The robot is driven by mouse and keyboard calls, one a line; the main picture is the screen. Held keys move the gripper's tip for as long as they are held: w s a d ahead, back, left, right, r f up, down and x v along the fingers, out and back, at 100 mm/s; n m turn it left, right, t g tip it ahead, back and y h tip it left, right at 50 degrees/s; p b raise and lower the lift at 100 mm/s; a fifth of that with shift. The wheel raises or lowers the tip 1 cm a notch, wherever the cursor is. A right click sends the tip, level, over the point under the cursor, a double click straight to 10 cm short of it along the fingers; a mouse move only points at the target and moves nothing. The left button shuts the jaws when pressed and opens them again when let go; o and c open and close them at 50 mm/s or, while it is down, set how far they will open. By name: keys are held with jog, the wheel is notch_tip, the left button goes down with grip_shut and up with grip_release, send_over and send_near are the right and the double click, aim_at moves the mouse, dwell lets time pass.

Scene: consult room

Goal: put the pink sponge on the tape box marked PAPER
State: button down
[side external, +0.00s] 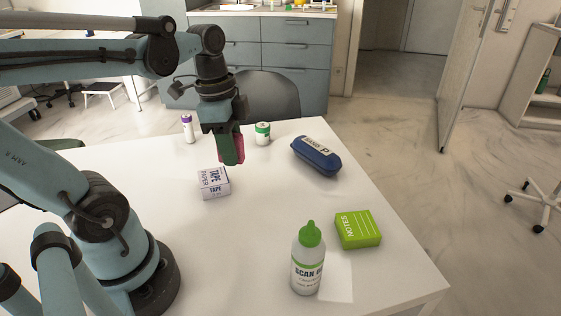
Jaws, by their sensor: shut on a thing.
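The pink sponge (240,148) is held upright in my gripper (230,152), which is shut on it. A dark finger covers most of the sponge, and only a pink strip shows along the right side. The white tape box (214,184) with purple lettering, including PAPER on one face, rests on the white table just below and left of my gripper. In the picture the sponge is above and a little right of the box, apart from it. The exact height of the sponge over the table is hard to tell.
Behind my gripper stand a purple-capped tube (188,129) and a green-and-white can (263,134). A blue case (317,157) lies to the right. A green NOTES box (358,229) and a green-capped bottle (308,262) stand nearer. The table (262,225) is clear between the box and bottle.

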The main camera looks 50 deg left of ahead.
send_over(215, 176)
notch_tip(215, 176, down, 7)
jog(key=shift+s+a+r, duration=0.1)
jog(key=shift+s+r, duration=0.05)
jog(key=shift+f, duration=1.95)
jog(key=shift+f, duration=0.1)
jog(key=c, duration=0.8)
grip_release()
jog(key=shift+c, duration=0.2)
